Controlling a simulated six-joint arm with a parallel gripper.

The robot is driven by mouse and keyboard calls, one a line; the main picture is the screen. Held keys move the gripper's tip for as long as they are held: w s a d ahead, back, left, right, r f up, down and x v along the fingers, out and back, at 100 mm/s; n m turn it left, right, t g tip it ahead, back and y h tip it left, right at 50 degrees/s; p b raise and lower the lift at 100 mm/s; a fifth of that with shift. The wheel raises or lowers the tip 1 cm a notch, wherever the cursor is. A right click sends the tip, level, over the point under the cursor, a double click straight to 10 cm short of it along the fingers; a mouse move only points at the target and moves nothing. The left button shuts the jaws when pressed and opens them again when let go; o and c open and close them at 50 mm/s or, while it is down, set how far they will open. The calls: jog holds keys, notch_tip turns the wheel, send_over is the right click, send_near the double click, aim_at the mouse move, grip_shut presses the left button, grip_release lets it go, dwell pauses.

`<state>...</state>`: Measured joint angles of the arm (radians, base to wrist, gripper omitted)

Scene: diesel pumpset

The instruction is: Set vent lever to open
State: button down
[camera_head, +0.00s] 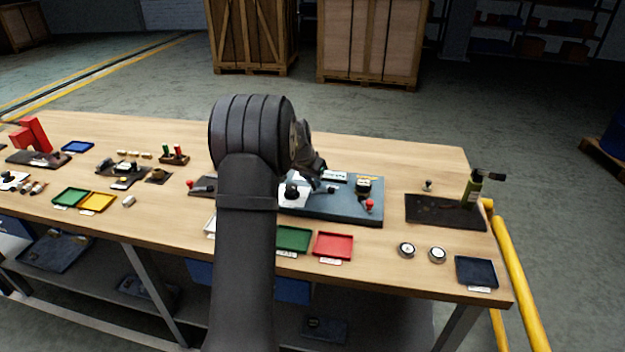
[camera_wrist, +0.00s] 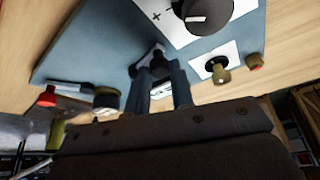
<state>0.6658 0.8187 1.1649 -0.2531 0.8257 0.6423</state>
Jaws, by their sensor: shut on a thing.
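The blue-grey pumpset panel (camera_head: 335,211) lies on the bench, partly behind my arm. My gripper (camera_head: 318,184) is low over the panel's middle, right of a white plate with a black knob (camera_head: 292,193). In the wrist view my gripper (camera_wrist: 160,78) has its two fingers shut around a small dark part, which looks like the vent lever (camera_wrist: 156,51). The fingers hide much of it, and its exact angle cannot be told. A white label lies behind the fingers, its text unreadable.
The panel also carries a red knob (camera_head: 370,205) and a black round cap (camera_head: 364,185) to the right. A green tray (camera_head: 293,239) and a red tray (camera_head: 333,245) lie in front.

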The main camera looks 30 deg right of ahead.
jog(key=shift+s, duration=0.1)
jog(key=s+n, duration=0.1)
jog(key=s+n+t, duration=0.1)
jog(key=n, duration=0.1)
jog(key=n+y, duration=0.1)
jog(key=n, duration=0.1)
jog(key=shift+s+a+t, duration=0.2)
jog(key=shift+s+t, duration=0.2)
jog(key=n, duration=0.1)
jog(key=s+n, duration=0.1)
jog(key=n+y, duration=0.1)
jog(key=shift+s+d+t, duration=0.25)
jog(key=shift+s+t, duration=0.05)
jog(key=shift+s+d+n+y, duration=0.1)
jog(key=shift+s+n+y, duration=0.15)
jog(key=shift+n, duration=0.4)
jog(key=shift+s+d+n+y, duration=0.1)
jog(key=shift+s+n+y, duration=0.1)
jog(key=shift+n, duration=0.45)
jog(key=shift+s, duration=0.1)
jog(key=c, duration=1.3)
grip_release()
jog(key=shift+o, duration=0.2)
